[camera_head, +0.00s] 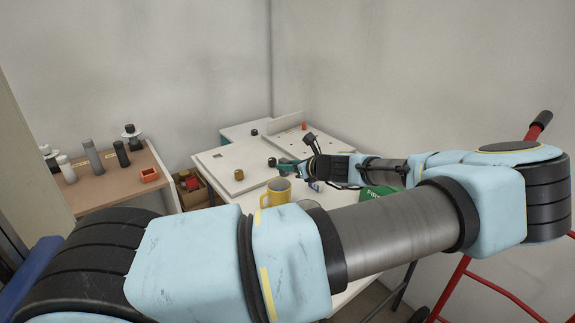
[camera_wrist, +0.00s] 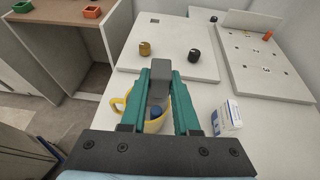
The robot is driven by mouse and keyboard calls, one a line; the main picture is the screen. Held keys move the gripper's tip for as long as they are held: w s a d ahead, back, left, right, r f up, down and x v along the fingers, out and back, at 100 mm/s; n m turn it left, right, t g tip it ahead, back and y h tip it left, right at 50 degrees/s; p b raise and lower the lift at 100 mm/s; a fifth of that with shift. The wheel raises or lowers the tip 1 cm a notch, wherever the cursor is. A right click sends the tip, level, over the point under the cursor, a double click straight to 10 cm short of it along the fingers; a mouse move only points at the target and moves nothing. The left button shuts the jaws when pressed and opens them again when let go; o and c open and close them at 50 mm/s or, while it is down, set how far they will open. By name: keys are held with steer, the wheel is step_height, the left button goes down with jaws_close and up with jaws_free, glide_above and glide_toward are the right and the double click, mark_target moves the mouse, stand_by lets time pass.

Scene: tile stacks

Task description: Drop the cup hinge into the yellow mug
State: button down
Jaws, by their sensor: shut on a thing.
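My gripper (camera_wrist: 160,75) is shut on a grey block-like piece, which I take to be the cup hinge (camera_wrist: 159,84), held between the teal fingertips. The yellow mug (camera_head: 272,200) stands upright on the white table in the head view, just below and in front of the gripper (camera_head: 284,166). In the wrist view the mug's handle (camera_wrist: 117,104) shows left of the fingers, which hide much of the mug. A dark blue round thing (camera_wrist: 156,112) shows between the fingers, seemingly inside the mug. The held piece is above the table; its exact height over the mug is unclear.
A white panel (camera_head: 222,160) with small gold and black pieces lies behind the mug. A small white-blue box (camera_wrist: 227,118) stands right of the fingers. A green box (camera_head: 376,198) sits at the right. A brown bench (camera_head: 104,186) with cylinders and an orange bin stands left.

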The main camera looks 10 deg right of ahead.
steer(key=shift+f, duration=0.35)
steer(key=c, duration=0.6)
jaws_free()
steer(key=b+v, duration=0.3)
steer(key=v, duration=0.8)
steer(key=s+a+f+n+g, duration=0.2)
steer(key=a+f+n+g, duration=0.25)
steer(key=a+n, duration=0.35)
steer(key=s+a+f+n+g, duration=0.25)
steer(key=a+n+g, duration=0.25)
steer(key=a, duration=0.5)
steer(key=s+a+r+n+h, duration=0.2)
steer(key=r+n, duration=0.1)
steer(key=n, duration=0.2)
steer(key=s+a+r+n+h, duration=0.2)
steer(key=s+a+r+n, duration=0.1)
steer(key=r+n, duration=0.1)
steer(key=s+a+r+n+h, duration=0.2)
steer(key=a+r+n, duration=0.1)
steer(key=n, duration=0.4)
steer(key=shift+s+a+r+g+h, duration=0.25)
steer(key=shift+s+r+g+h, duration=0.1)
steer(key=shift+r, duration=0.1)
